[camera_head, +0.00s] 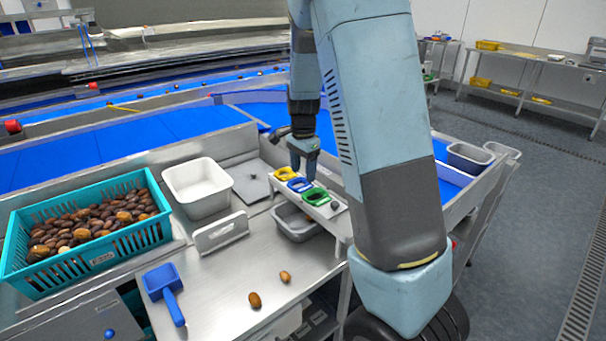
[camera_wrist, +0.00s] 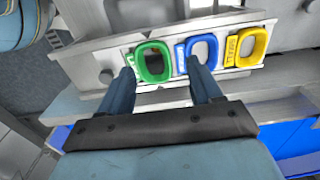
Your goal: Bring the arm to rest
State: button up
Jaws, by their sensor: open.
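My gripper (camera_head: 304,163) is at the end of my raised arm, above the small rack (camera_head: 338,211) that holds a yellow ring (camera_head: 285,174), a blue ring (camera_head: 299,185) and a green ring (camera_head: 316,196). The green ring (camera_wrist: 154,62), the blue ring (camera_wrist: 201,55) and the yellow ring (camera_wrist: 245,46) lie beyond the fingertips there. Whether the fingers touch the rack I cannot tell. My arm's large links hide part of the bench on the right.
A teal crate of dates (camera_head: 161,226) and a white tub (camera_head: 202,204) stand on the left. A blue scoop (camera_head: 163,282) and two loose dates (camera_head: 254,300) lie on the steel bench (camera_head: 215,290). A grey bin (camera_head: 298,222) sits beside the rack. Blue conveyors (camera_head: 120,138) run behind.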

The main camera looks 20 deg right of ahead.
jog(key=shift+r, duration=0.3)
jog(key=s+a+r+n+t+y, duration=0.1)
jog(key=s+a+r+n+t, duration=0.15)
jog(key=s+r+n, duration=0.8)
jog(key=s+r+n+t, duration=0.1)
jog(key=s+r+n, duration=0.1)
jog(key=s+r, duration=0.3)
jog(key=s+r+n+t+h, duration=0.1)
jog(key=s+r, duration=0.3)
jog(key=s, duration=0.9)
jog(key=shift+s+a+r+n+t, duration=0.15)
jog(key=shift+a+r+n+t, duration=0.2)
jog(key=shift+a+n+t, duration=0.15)
